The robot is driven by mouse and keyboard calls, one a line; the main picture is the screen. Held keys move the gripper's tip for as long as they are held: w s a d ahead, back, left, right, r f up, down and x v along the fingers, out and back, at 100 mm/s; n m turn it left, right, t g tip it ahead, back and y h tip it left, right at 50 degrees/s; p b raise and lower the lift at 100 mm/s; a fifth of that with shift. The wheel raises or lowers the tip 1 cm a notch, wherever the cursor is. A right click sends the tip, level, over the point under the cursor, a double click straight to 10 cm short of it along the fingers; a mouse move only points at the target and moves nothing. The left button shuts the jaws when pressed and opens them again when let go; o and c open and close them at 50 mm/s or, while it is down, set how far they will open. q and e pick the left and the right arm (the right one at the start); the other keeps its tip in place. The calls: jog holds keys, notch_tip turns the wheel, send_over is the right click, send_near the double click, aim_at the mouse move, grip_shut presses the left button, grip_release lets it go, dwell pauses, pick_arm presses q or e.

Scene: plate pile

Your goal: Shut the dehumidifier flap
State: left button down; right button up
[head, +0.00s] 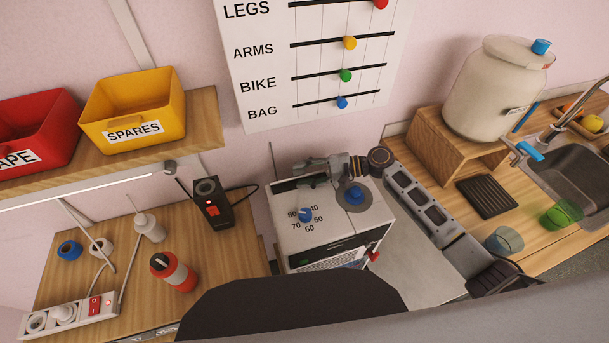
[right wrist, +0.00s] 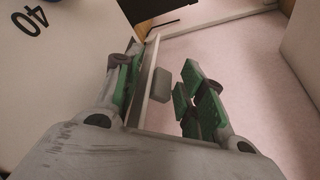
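The dehumidifier (head: 325,222) is the white box in the middle of the head view, with a blue dial (head: 305,215) and a blue knob (head: 355,194) on top. My right gripper (head: 303,172) is at its back edge. In the right wrist view, the gripper (right wrist: 160,92) is open, with green-padded fingers apart. A thin pale panel, apparently the flap (right wrist: 149,75), stands edge-on between them, closer to the left finger. A grey tab (right wrist: 160,84) sticks out from it; contact with the fingers cannot be told. My left gripper is out of view.
A black device (head: 212,203), bottles (head: 174,272) and a power strip (head: 68,314) stand on the left bench. A shelf with yellow (head: 133,108) and red bins hangs above. A water container (head: 495,88) and sink (head: 575,175) are right.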

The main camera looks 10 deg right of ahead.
jog(key=shift+s+d+f, duration=0.1)
jog(key=shift+f, duration=0.15)
jog(key=shift+v, duration=5.95)
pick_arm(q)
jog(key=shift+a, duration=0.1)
pick_arm(e)
jog(key=shift+r, duration=0.1)
